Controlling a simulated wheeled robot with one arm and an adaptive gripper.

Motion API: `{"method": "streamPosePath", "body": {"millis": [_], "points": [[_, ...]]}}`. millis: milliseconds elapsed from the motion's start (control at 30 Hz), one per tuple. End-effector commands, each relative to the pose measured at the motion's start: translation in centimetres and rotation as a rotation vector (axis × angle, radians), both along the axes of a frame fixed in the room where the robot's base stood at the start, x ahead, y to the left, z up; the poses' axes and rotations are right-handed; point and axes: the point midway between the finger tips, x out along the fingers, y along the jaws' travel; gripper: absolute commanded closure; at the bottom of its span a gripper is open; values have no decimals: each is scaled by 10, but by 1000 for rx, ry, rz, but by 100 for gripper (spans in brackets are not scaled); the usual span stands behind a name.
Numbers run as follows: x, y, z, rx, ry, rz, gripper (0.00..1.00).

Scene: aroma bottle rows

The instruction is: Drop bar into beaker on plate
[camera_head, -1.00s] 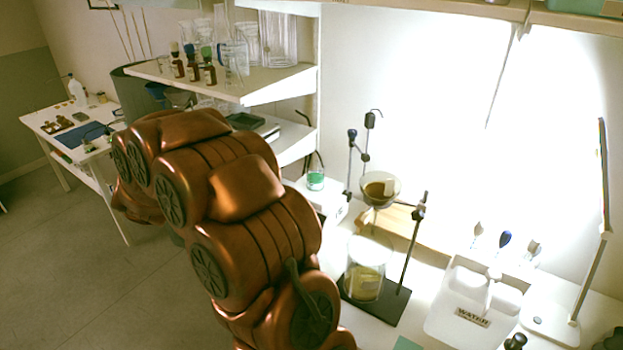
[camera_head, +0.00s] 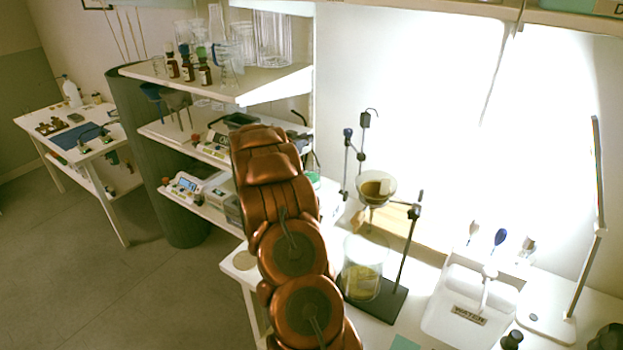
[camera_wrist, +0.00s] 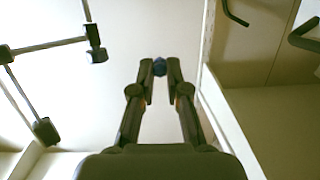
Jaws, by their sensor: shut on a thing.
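In the wrist view, my gripper (camera_wrist: 160,70) is shut on a small dark blue object (camera_wrist: 160,67), which looks like the bar. Its ends are hidden by the fingertips. In the head view my copper arm hides the gripper and the bar. A beaker with green liquid (camera_head: 314,179) shows only as a sliver just right of my arm. The white plate (camera_head: 330,204) under it is largely hidden by the arm. Neither beaker nor plate can be made out in the wrist view.
A retort stand holds a funnel of brown liquid (camera_head: 376,187) above a large glass beaker with yellow liquid (camera_head: 362,281), close right of my arm. Shelves with glassware (camera_head: 220,80) rise behind left. Stand rods and clamps (camera_wrist: 96,48) show in the wrist view.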

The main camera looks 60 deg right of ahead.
Motion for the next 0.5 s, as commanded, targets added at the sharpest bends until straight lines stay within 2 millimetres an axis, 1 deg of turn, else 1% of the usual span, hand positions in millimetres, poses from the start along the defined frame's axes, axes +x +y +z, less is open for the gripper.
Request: {"method": "streamPosePath", "body": {"millis": [33, 167, 267, 367, 467, 500], "points": [[-6, -9, -4, 0, 1, -15, 100], [-14, -19, -6, -2, -1, -34, 100], [-15, -21, -10, -2, 0, -37, 100], [-15, -21, -18, -2, 0, -37, 100], [-15, -20, -29, -1, 1, -36, 100], [-15, -20, -36, -2, 0, -37, 100]]}}
